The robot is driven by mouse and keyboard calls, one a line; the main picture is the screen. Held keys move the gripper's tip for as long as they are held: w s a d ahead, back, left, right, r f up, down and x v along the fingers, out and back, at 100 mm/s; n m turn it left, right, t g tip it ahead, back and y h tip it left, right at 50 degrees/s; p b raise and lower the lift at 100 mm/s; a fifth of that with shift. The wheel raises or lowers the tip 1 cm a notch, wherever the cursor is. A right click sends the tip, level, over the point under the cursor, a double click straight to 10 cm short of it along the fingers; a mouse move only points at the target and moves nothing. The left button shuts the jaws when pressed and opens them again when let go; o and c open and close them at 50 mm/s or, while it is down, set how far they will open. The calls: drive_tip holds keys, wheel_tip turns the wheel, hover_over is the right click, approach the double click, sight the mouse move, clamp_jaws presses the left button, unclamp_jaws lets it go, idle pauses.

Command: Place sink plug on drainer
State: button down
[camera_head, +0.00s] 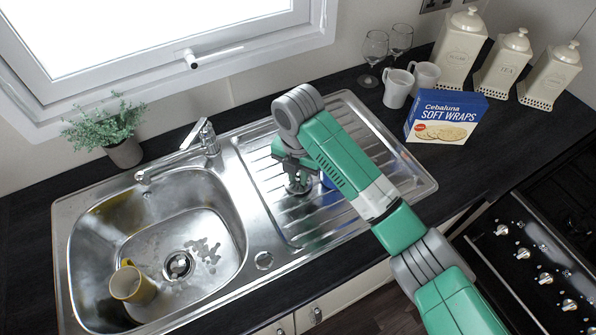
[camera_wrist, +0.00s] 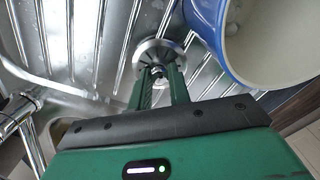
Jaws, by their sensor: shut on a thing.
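The sink plug (camera_wrist: 150,50), a round metal disc with a small knob, is at the drainer in the wrist view. My gripper (camera_wrist: 160,76) is shut on its knob, and the plug lies flat over the ribs of the drainer (camera_wrist: 105,30). I cannot tell whether it touches them. In the head view my gripper (camera_head: 298,185) is low over the left part of the drainer (camera_head: 355,120), and the plug is mostly hidden by it.
A blue-and-white vessel (camera_wrist: 235,45) stands on the drainer close to the plug, mostly behind my arm in the head view. A yellow mug (camera_head: 133,285) lies in the sink basin (camera_head: 215,225). The tap (camera_head: 180,160) is at the back. The drainer's right end is clear.

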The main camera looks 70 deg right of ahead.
sight(298, 176)
drive_tip(key=shift+f, duration=0.15)
drive_tip(key=shift+f, duration=0.1)
drive_tip(key=c, duration=1.3)
unclamp_jaws()
wheel_tip(298, 176, up, 12)
drive_tip(key=p, duration=0.2)
drive_tip(key=shift+r, duration=0.25)
